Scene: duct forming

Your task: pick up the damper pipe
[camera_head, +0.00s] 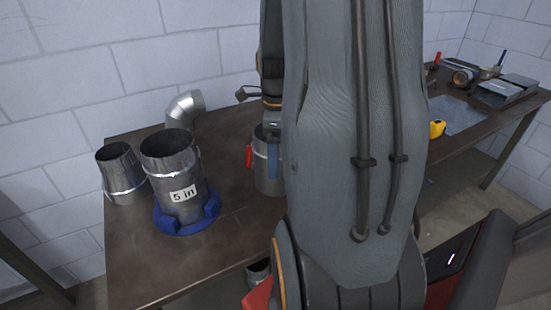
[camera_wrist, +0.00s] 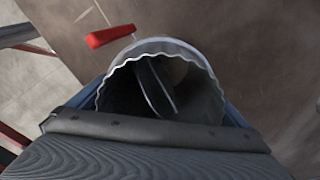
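The damper pipe (camera_head: 262,178) is a short grey metal pipe with a red handle on its left side, upright at the middle of the dark table, partly hidden by my arm. In the wrist view I look down into the damper pipe (camera_wrist: 205,85), with its wavy rim and a damper plate inside; the red handle sticks out at upper left. My gripper (camera_head: 272,155) is at the pipe, pointing down. In the wrist view its blue fingers flank the pipe on both sides, very close to the wall. Whether they press on it is hard to tell.
A pipe labelled "5 in" (camera_head: 168,160) stands in a blue base (camera_head: 187,225) on the left. A smaller pipe (camera_head: 122,172) and a silver elbow (camera_head: 185,108) stand near it. The table (camera_head: 140,265) is clear at the front left. A second table (camera_head: 465,140) holds tools.

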